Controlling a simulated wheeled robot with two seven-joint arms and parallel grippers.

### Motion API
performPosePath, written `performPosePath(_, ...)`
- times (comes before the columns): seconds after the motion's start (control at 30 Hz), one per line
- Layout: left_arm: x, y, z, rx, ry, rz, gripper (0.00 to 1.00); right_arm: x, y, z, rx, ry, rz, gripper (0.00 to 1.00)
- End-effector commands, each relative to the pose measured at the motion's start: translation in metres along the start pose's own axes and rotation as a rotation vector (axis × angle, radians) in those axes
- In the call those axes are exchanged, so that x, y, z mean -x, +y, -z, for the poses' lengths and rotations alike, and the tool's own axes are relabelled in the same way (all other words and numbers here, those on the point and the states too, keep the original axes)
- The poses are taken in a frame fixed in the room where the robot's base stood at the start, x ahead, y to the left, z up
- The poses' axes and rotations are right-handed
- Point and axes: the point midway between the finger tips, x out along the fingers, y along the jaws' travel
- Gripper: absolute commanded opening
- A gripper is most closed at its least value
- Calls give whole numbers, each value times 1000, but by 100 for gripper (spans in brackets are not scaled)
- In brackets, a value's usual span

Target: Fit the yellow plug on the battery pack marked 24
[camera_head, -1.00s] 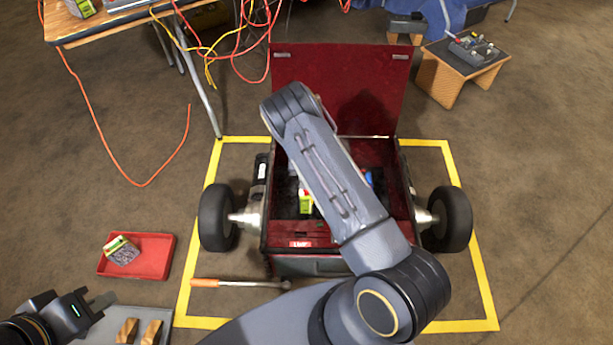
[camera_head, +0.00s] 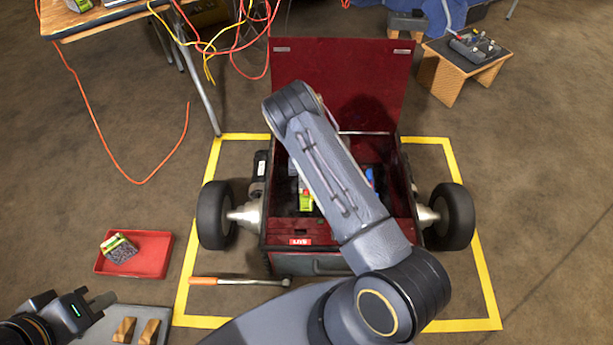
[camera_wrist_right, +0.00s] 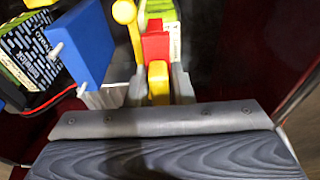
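The open red box (camera_head: 312,243) on wheels holds the battery packs. A green-and-white pack (camera_head: 306,201) shows partly beside my right forearm, which hides much of the inside and my right gripper. In the right wrist view, my right gripper (camera_wrist_right: 159,88) is shut on a yellow piece, apparently the yellow plug (camera_wrist_right: 158,72). A red block (camera_wrist_right: 155,42) and a green pack (camera_wrist_right: 162,9) lie just beyond it. A dark patterned pack (camera_wrist_right: 30,48) is at left. I cannot read 24 on any pack. My left gripper (camera_head: 103,301) is empty at the lower left; its opening is unclear.
A blue block (camera_wrist_right: 88,42) and a yellow-knobbed lever (camera_wrist_right: 124,12) are close to my right gripper. A red tray (camera_head: 150,264) holds another pack (camera_head: 118,249). An orange-handled bar (camera_head: 235,282) lies before the box. The raised lid (camera_head: 340,80) stands behind it.

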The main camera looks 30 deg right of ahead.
Motion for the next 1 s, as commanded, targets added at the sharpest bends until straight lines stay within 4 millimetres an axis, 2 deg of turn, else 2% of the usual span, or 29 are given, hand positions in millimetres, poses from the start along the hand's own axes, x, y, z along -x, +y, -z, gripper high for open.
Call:
performPosePath(0.03, 0, 0, 0, 0, 0, 0, 0, 0, 0, 0, 0, 1, 0, 27)
performPosePath(0.2, 0, 0, 0, 0, 0, 0, 0, 0, 0, 0, 0, 0, 0, 46)
performPosePath(0.47, 1, 0, 0, 0, 0, 0, 0, 2, 0, 0, 0, 0, 0, 46)
performPosePath(0.57, 4, 2, 2, 0, 0, 0, 0, 12, 0, 1, 1, 2, 1, 46)
performPosePath(0.8, 16, 7, 8, 0, 0, 0, 0, 54, 0, 1, 0, 1, 1, 46)
performPosePath(1.0, 20, 9, 10, 0, 0, 0, 0, 76, 0, 1, 0, 1, 0, 46)
